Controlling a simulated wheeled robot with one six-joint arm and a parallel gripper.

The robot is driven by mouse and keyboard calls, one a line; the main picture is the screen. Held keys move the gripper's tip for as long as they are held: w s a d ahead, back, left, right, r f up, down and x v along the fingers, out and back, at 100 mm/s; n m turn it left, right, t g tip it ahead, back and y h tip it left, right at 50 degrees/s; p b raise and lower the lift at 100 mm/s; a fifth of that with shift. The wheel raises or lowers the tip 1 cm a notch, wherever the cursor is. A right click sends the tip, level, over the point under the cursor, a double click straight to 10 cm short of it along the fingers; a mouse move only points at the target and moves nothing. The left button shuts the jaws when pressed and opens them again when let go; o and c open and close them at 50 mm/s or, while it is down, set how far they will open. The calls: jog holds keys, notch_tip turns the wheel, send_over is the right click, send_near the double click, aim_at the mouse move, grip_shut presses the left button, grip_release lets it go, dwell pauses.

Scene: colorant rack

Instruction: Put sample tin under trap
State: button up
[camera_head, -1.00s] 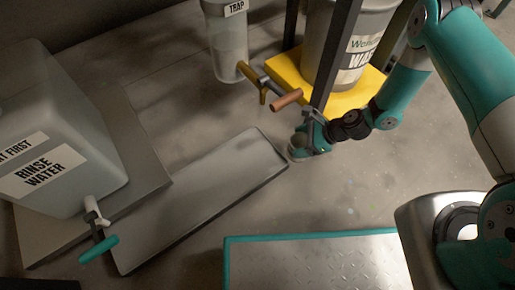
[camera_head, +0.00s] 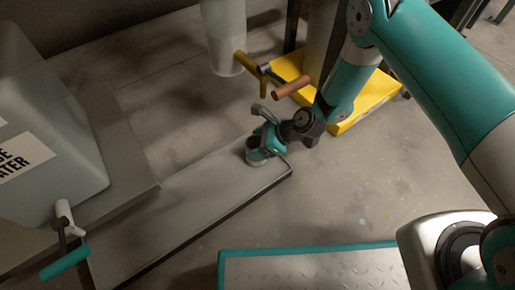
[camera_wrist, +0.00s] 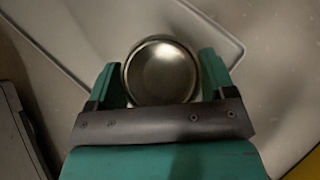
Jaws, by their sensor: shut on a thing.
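My gripper (camera_head: 262,150) is shut on the sample tin (camera_head: 254,155), low over the far right end of the long grey tray. In the wrist view the round, shiny metal tin (camera_wrist: 162,72) sits between the two teal fingers, and its inside looks empty. I cannot tell whether the tin touches the tray. The trap (camera_head: 224,35) is a pale, translucent cylinder above and left of the gripper in the head view. A brass valve (camera_head: 252,68) with a downward spout and a copper-coloured handle (camera_head: 292,88) is beside it.
The grey tray (camera_head: 200,210) runs toward the lower left. A rinse water container (camera_head: 45,120) with a teal-handled tap (camera_head: 65,262) stands at left. A yellow stand (camera_head: 360,100) is behind my arm. A teal-edged metal plate (camera_head: 310,268) lies in front. Floor at right is clear.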

jog(key=shift+f, duration=0.15)
jog(key=o, duration=0.9)
jog(key=shift+o, duration=0.2)
jog(key=p+v, duration=0.7)
jog(key=v, duration=0.5)
